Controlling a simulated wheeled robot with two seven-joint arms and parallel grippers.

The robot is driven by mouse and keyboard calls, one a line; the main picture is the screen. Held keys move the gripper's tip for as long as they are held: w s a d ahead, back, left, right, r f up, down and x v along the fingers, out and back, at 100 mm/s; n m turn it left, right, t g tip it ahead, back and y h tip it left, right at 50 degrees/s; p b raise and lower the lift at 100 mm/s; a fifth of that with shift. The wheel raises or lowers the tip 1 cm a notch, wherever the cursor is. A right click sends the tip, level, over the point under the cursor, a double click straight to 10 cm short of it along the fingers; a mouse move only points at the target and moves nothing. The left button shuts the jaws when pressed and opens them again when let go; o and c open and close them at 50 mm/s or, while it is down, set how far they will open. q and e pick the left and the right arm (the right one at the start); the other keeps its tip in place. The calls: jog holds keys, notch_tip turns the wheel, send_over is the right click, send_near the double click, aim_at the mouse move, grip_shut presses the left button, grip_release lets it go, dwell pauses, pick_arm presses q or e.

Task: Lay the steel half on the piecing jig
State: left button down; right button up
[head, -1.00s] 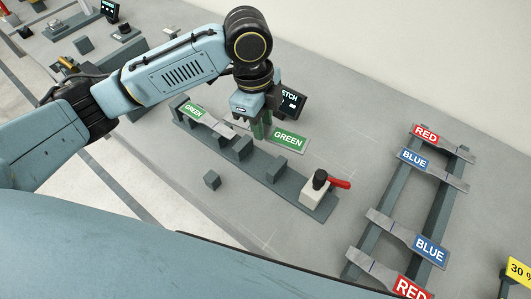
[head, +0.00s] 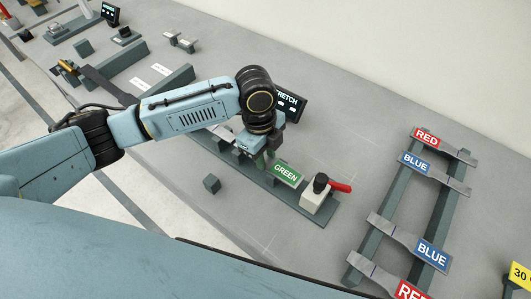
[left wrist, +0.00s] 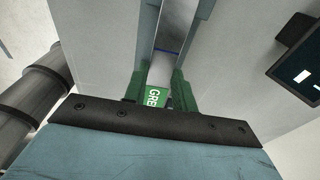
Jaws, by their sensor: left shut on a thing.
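My left gripper (head: 257,156) is shut on a steel half with a green label (head: 286,173), low over the piecing jig (head: 285,198). In the left wrist view the fingers (left wrist: 155,88) close around the half's narrow steel part (left wrist: 163,65), with the GREEN label between them. The labelled end lies over the jig's right part, near the white clamp block with a red handle (head: 317,198). I cannot tell whether the half touches the jig's supports. My forearm hides the jig's left part. My right gripper is not in view.
On the right, a rack of two rails (head: 437,222) carries several red- and blue-labelled halves. A small dark cube (head: 211,184) lies in front of the jig. A dark screen (head: 291,105) stands behind the gripper. Table between jig and rack is clear.

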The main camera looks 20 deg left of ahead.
pick_arm(q)
jog(key=c, duration=1.1)
grip_release()
jog(key=r, duration=0.4)
jog(key=a+r, duration=0.1)
jog(key=r, duration=0.3)
jog(key=r+p, duration=0.1)
jog(key=r, duration=0.3)
jog(key=shift+w+a+r, duration=0.1)
jog(key=shift+w+a, duration=0.05)
jog(key=shift+w, duration=0.1)
